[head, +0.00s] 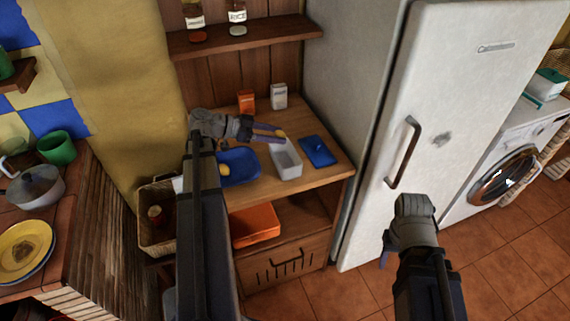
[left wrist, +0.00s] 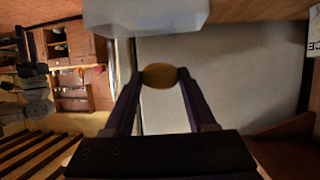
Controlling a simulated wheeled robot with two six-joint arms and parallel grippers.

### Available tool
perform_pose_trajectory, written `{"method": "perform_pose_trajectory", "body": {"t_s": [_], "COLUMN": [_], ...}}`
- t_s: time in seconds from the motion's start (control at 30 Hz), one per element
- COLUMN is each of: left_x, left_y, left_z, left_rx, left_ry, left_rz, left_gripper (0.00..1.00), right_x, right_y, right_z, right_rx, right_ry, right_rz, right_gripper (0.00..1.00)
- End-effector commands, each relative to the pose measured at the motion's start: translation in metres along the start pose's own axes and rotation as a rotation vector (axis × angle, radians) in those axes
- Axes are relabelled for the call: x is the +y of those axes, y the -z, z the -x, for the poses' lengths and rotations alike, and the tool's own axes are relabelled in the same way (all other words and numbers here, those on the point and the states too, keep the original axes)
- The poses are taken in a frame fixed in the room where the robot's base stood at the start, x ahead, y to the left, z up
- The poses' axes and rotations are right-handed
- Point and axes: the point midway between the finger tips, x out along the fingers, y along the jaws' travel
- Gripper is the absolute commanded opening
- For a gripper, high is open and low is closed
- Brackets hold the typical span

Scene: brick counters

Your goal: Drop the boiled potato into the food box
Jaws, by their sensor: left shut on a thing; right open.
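My left gripper (head: 272,136) is shut on the boiled potato (head: 281,133), a small yellow-brown lump at its fingertips. In the left wrist view the potato (left wrist: 159,76) sits between the two fingertips (left wrist: 158,82). The food box (head: 287,162) is a whitish, open container on the wooden counter. The potato is held above the counter near the box's far end, apart from it. In the left wrist view a pale box wall (left wrist: 146,14) shows at the top edge. My right gripper (head: 394,247) is open and empty, low in front of the fridge.
A blue lid (head: 318,151) lies right of the box. A blue tray (head: 240,177) with a yellowish item (head: 222,170) is on the left. An orange carton (head: 246,101) and a white carton (head: 279,95) stand behind. The fridge (head: 440,110) bounds the right side.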

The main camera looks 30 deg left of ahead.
Motion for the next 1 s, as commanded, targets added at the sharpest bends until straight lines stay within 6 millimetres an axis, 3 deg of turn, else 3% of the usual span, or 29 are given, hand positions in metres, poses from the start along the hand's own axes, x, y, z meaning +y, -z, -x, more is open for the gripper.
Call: {"method": "perform_pose_trajectory", "body": {"t_s": [0.17,0.2,0.47,0.77,1.0], "left_x": [0.0,0.0,0.0,0.0,-0.001], "left_y": [0.001,0.001,0.001,0.001,0.004], "left_z": [0.0,0.0,0.0,0.003,0.037], "left_rx": [0.0,0.0,0.0,0.0,0.0], "left_ry": [0.0,0.0,0.0,0.001,0.004], "left_rz": [0.0,0.0,0.0,0.0,0.002], "left_gripper": [0.02,0.6,0.89,0.91,0.91], "right_x": [0.0,0.0,0.0,0.0,0.002], "right_y": [0.0,0.0,0.0,0.0,-0.001], "right_z": [0.001,0.001,0.001,0.002,0.018], "right_rx": [0.0,0.0,0.0,0.0,0.0], "right_ry": [0.0,0.0,0.0,0.0,0.0], "right_rz": [0.0,0.0,0.0,0.0,0.0], "right_gripper": [0.5,0.5,0.5,0.5,0.5]}}
